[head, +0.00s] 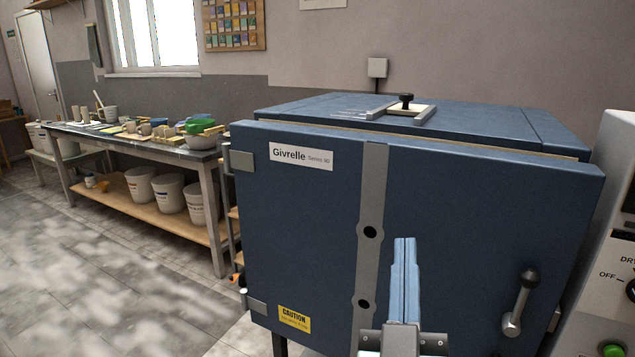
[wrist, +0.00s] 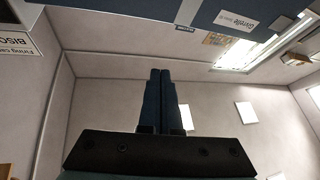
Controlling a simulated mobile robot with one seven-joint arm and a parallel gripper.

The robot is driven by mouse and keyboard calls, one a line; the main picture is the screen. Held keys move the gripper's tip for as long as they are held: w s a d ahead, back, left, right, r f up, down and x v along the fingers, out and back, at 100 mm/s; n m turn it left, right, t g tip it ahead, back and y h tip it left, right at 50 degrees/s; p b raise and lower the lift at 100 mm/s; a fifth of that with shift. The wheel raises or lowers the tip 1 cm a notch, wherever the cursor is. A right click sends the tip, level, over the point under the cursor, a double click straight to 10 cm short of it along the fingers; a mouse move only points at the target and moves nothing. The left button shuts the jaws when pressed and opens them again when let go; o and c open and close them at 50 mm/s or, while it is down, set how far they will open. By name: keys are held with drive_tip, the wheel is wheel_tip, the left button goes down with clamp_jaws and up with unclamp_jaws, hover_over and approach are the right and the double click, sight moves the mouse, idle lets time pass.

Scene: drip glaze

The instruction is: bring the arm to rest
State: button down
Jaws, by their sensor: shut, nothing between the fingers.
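My gripper (head: 404,245) is in front of the blue kiln door in the head view, with its fingers pointing up. The two fingers are together with nothing between them. In the wrist view the gripper (wrist: 161,72) also shows shut and empty, against a plain wall. The blue kiln (head: 290,215) fills the middle and right of the head view. Its door looks slightly out from the body along the top. The door handle (head: 521,302) is right of my gripper. The gap between my gripper and the door cannot be judged.
A control box (head: 619,250) with a green button stands at the right edge. A worktable (head: 212,180) with pots and bowls stands at the left, with white buckets (head: 170,193) on its lower shelf. The floor (head: 110,280) at the front left is clear.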

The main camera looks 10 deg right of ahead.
drive_tip(key=s+a+r+n+t+y+p, duration=0.1)
drive_tip(key=s+a+r+t+y, duration=0.15)
drive_tip(key=a+r, duration=0.5)
drive_tip(key=s+a+r+t+y, duration=0.1)
drive_tip(key=s+a+r+y, duration=0.25)
drive_tip(key=r, duration=0.65)
drive_tip(key=s+a+r+n+t+y+p, duration=0.15)
drive_tip(key=a+r+y, duration=0.25)
drive_tip(key=a+r, duration=0.4)
wheel_tip(320, 180, up, 13)
drive_tip(key=d+p, duration=0.1)
drive_tip(key=p, duration=1)
drive_tip(key=shift+s+d+t+h+p, duration=0.2)
drive_tip(key=shift+t+h+p, duration=0.2)
drive_tip(key=shift+r+m, duration=0.1)
drive_tip(key=shift+m, duration=0.15)
